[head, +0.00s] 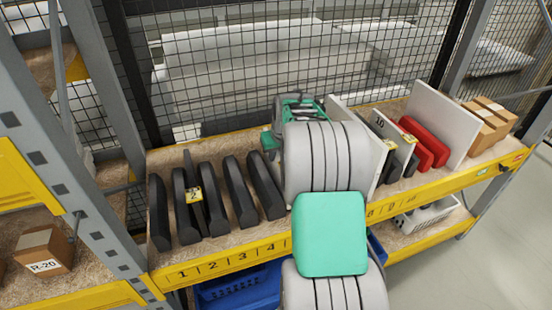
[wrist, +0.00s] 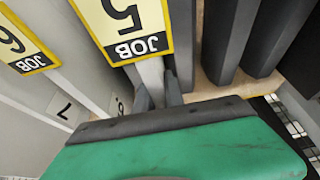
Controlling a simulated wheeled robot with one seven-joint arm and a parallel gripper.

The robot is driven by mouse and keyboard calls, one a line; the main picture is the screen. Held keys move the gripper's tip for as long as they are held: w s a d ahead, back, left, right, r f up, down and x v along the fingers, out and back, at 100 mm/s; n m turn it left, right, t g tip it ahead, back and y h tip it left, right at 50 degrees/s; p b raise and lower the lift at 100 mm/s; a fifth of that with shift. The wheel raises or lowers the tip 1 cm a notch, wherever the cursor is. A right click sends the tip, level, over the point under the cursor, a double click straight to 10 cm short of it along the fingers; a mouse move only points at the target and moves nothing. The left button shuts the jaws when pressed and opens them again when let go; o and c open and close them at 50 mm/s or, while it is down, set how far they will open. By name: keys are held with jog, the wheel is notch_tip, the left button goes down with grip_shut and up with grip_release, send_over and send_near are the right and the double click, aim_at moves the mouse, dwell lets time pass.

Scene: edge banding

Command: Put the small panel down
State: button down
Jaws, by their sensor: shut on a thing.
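In the wrist view, the two dark fingers of my gripper (wrist: 158,92) are shut on a thin pale panel (wrist: 152,73), which I take to be the small panel. In the head view, my grey and green arm hides the fingers and the held panel. The shelf board (head: 225,239) has a yellow front edge with slot numbers. I cannot tell whether the panel's bottom touches the board.
Several dark panels (head: 212,195) stand upright on the left, one with a yellow label (head: 194,195). White panels, red panels (head: 432,147) and cardboard boxes (head: 484,125) stand on the right. A wire mesh (head: 230,50) closes the back. A blue bin (head: 240,288) is below.

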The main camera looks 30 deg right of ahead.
jog(key=shift+f, duration=0.65)
jog(key=shift+f, duration=0.25)
jog(key=c, duration=1.4)
grip_release()
jog(key=shift+c, duration=0.2)
jog(key=shift+r, duration=0.1)
